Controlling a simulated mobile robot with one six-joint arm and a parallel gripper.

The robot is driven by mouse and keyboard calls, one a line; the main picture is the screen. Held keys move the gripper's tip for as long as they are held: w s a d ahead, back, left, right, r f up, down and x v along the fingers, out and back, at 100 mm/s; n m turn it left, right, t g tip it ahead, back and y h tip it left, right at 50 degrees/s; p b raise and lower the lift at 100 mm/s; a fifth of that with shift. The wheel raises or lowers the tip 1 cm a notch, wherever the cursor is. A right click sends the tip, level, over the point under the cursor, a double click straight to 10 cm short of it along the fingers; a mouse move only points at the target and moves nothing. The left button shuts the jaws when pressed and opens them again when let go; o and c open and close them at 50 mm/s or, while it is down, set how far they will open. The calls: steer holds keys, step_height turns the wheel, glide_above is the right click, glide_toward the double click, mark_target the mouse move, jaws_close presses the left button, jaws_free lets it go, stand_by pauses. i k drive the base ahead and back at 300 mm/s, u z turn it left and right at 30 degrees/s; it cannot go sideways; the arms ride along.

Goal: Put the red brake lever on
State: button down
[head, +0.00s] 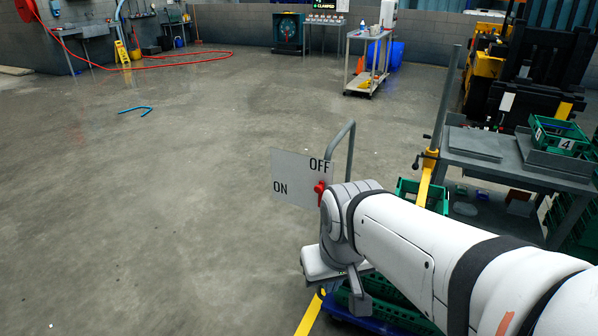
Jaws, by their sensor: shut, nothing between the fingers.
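The red brake lever (320,188) is small and sits at the right edge of a white sign (292,178) marked OFF at upper right and ON at lower left. The lever stands just below the word OFF, away from ON. A bent grey tube handle (351,140) rises behind the sign. My arm reaches in from the lower right, and its wrist is close to the right of the lever in the picture. My gripper (361,304) hangs below the wrist, partly hidden by my arm. It is shut, empty, and lower than the lever.
Below my arm are green crates (384,305) on a blue base (368,324). A grey workbench (480,163) and a forklift (530,70) stand at right. A trolley (368,75) is farther back. The floor at left is open, with a blue strip (135,108) lying on it.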

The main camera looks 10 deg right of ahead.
mark_target(319, 189)
steer(key=u, duration=0.35)
steer(key=i, duration=0.85)
steer(key=z, duration=0.05)
